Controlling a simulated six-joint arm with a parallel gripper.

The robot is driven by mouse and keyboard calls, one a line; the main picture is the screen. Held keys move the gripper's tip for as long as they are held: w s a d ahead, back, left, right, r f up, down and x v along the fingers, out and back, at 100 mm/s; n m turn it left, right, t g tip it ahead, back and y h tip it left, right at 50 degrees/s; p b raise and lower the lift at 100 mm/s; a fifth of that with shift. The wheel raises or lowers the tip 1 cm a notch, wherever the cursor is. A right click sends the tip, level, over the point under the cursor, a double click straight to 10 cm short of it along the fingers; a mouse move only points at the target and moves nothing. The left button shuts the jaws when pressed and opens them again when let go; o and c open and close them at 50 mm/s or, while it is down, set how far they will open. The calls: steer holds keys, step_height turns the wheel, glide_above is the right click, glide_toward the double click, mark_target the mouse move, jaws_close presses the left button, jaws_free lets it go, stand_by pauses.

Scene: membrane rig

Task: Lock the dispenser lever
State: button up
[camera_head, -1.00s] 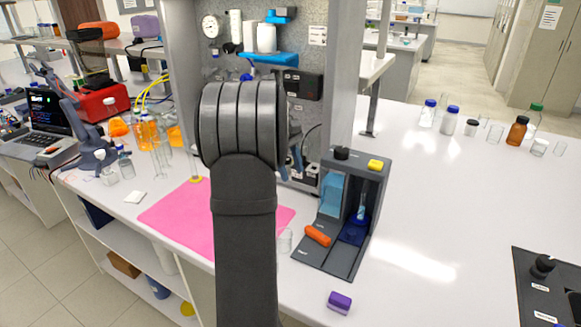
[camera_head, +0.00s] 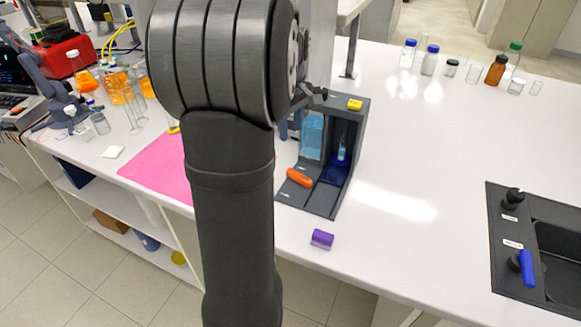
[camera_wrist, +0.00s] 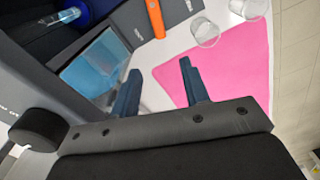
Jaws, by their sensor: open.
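The dark grey dispenser (camera_head: 357,125) stands upright on the white bench, with a yellow button (camera_head: 355,104) on top and a light blue panel inside. An orange lever (camera_head: 299,177) lies at its base on the left; it also shows in the wrist view (camera_wrist: 155,18), between small labels too blurred to read. A blue-tipped vial stands in the bay over a dark blue holder (camera_head: 335,174). My gripper (camera_wrist: 160,65) is open and empty, its dark blue fingers apart, beside the blue panel and short of the lever. In the head view my arm hides most of the gripper.
A pink mat (camera_head: 155,172) lies left of the dispenser, with clear glass beakers (camera_wrist: 206,31) near it. A purple block (camera_head: 322,239) sits by the front edge. Several bottles (camera_head: 496,70) stand at the back right, and a black sink (camera_head: 545,250) is at the right. The middle right bench is clear.

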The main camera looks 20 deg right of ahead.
mark_target(291, 170)
step_height(291, 170, down, 15)
steer(key=shift+r, duration=0.15)
